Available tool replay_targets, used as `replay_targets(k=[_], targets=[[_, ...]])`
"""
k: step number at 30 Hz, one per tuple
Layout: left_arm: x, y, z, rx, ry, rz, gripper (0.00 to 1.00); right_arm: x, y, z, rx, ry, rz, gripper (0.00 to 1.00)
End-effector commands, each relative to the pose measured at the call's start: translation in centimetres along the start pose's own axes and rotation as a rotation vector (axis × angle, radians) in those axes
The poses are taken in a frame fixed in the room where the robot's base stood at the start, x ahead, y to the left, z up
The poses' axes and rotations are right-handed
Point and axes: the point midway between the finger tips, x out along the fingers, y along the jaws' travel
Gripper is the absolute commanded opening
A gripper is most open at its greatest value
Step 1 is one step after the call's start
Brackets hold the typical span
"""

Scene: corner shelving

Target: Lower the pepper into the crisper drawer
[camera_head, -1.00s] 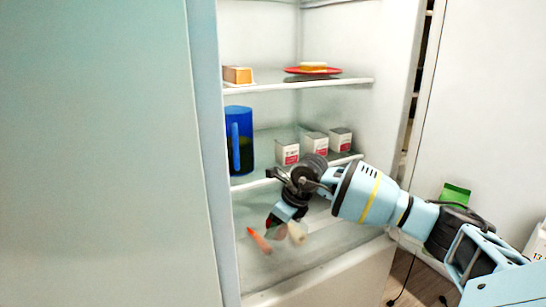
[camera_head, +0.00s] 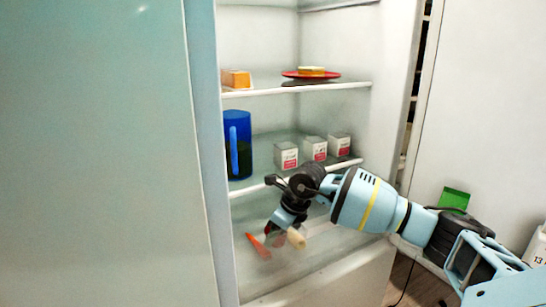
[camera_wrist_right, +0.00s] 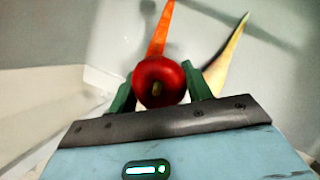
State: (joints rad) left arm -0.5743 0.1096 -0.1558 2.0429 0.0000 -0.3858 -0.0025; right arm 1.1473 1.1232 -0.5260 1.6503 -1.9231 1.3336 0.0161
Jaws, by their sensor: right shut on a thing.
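The red pepper (camera_wrist_right: 160,82) is between the two dark green fingertips of my right gripper (camera_wrist_right: 158,88), which is shut on it. In the head view my right gripper (camera_head: 280,232) points down into the drawer (camera_head: 330,262) at the bottom of the fridge, and the pepper is mostly hidden there. An orange carrot (camera_head: 257,246) lies in the drawer to the left of the gripper. A pale, tapered root vegetable (camera_head: 296,239) is to its right. Both also show beyond the pepper in the wrist view. I cannot tell whether the pepper touches the drawer floor. My left gripper is not in view.
The glass shelf above the drawer has a blue pitcher (camera_head: 238,145) and white-and-red cartons (camera_head: 287,156). The shelf edge (camera_head: 250,189) is close to my right wrist. A higher shelf holds a red plate (camera_head: 312,75) and an orange block (camera_head: 237,80).

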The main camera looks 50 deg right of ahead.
Motion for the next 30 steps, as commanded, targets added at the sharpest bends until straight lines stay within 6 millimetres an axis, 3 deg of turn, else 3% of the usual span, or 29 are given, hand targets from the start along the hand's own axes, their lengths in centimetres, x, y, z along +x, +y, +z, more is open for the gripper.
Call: replay_targets(k=[30], targets=[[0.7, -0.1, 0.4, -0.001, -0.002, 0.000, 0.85, 1.3, 0.0, -0.6, 0.000, 0.000, 0.000, 0.28]])
